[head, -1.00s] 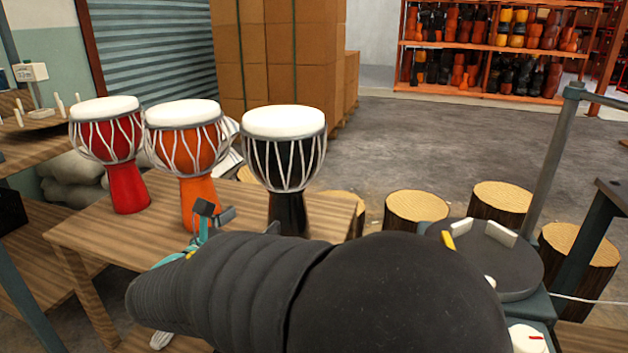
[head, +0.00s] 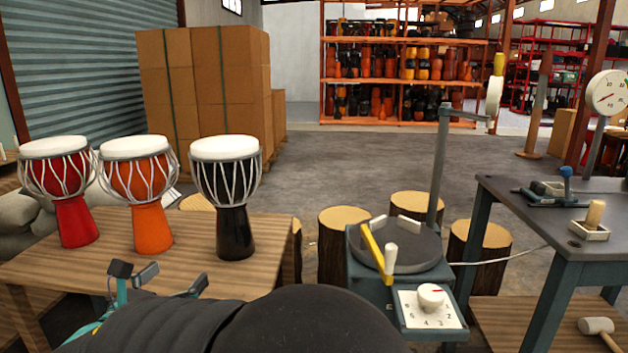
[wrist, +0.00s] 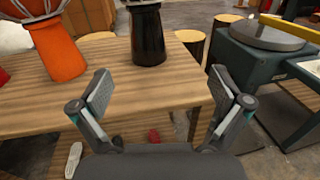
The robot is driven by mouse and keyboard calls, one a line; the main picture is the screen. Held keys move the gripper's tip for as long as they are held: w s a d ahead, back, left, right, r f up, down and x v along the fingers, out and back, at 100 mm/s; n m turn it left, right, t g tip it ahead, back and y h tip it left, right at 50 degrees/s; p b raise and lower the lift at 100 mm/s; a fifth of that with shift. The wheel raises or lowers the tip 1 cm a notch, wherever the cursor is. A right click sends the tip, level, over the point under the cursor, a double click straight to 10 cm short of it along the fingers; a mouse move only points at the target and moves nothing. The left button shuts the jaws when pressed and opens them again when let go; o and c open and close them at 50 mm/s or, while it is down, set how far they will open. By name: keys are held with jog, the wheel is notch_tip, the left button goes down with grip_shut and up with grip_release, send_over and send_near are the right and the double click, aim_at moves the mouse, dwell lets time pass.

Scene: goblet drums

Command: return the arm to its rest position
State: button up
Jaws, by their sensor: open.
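My gripper (wrist: 162,100) is open and empty in the wrist view, its two fingers spread apart near the front edge of the wooden table (wrist: 110,96). In the head view my gripper (head: 165,280) shows low at the left, in front of the table, with my dark arm covering the bottom of the picture. Three goblet drums stand upright on the table: a red drum (head: 76,222), an orange drum (head: 152,230) and a black drum (head: 234,235), each with a white head. The gripper touches none of them.
A turntable machine (head: 395,248) with a yellow handle and a dial stands right of the table. A dark workbench (head: 520,205) with a gauge is at the far right. Log stools (head: 345,218) and stacked cardboard boxes (head: 205,90) stand behind.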

jog(key=s+d+f+m+g, duration=0.2)
jog(key=d+f+m+g, duration=0.25)
jog(key=f, duration=0.45)
jog(key=s+d+f+m+g, duration=0.2)
jog(key=s+d+m+g, duration=0.15)
jog(key=d, duration=0.25)
jog(key=s+d+f+m+g, duration=0.2)
jog(key=d+f+m+g, duration=0.1)
jog(key=d+m, duration=0.2)
jog(key=s+d+r+m+y, duration=0.1)
jog(key=s+d+r+m, duration=0.1)
jog(key=d+m, duration=0.4)
jog(key=s+d+r+m+y, duration=0.2)
jog(key=s+d+r+m, duration=0.1)
jog(key=d+m, duration=0.4)
jog(key=s+d+r+m+y, duration=0.1)
jog(key=s+d+m, duration=0.4)
jog(key=d, duration=0.6)
jog(key=shift+r+m+g+y+p, duration=0.3)
jog(key=shift+r+m+g+y, duration=0.1)
jog(key=shift+r+m, duration=0.35)
jog(key=shift+s+d, duration=0.1)
